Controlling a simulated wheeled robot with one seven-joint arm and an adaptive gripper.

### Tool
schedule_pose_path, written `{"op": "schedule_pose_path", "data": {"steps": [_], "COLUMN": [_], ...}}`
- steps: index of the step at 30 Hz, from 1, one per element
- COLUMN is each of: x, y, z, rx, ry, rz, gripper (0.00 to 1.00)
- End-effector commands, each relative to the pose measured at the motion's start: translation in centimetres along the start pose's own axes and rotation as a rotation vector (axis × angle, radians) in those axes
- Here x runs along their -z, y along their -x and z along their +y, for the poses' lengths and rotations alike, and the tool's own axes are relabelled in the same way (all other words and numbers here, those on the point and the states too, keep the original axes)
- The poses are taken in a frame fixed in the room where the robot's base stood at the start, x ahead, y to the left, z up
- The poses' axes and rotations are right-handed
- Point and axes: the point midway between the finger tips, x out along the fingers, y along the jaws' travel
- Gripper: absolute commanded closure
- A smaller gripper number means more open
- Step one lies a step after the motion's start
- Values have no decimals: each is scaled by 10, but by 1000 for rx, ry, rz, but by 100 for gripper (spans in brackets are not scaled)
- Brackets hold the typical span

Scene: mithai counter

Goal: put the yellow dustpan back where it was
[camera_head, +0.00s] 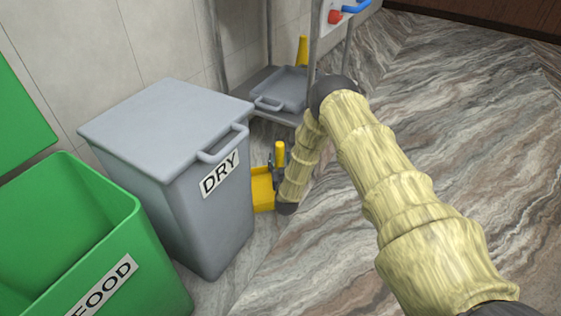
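The yellow dustpan (262,190) is just right of the grey DRY bin, low near the floor. Its upright yellow handle (280,151) shows above the pan, and the bin hides part of the pan's left side. My gripper (277,164) is dark and small in this view, with its fingers right at the handle. My sleeved forearm partly covers it, so I cannot tell whether the fingers are closed on the handle. I also cannot tell whether the pan touches the floor.
The grey DRY bin (165,125) has its lid shut. A green FOOD bin (130,225) stands open at the left. A metal rack behind holds a grey tray (282,88), with a yellow upright piece (302,50) behind it. The marble floor (470,130) at right is clear.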

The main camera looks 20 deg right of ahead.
Motion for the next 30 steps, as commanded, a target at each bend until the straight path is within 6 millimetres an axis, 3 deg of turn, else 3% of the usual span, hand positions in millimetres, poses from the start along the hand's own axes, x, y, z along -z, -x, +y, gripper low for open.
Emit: {"op": "schedule_pose_path", "data": {"steps": [8, 24, 30], "x": [5, 5, 4], "y": [8, 98, 116], "z": [0, 0, 0], "rx": [0, 1, 0], "ry": [0, 0, 0], "rz": [-1, -3, -1], "gripper": [46, 46, 46]}}
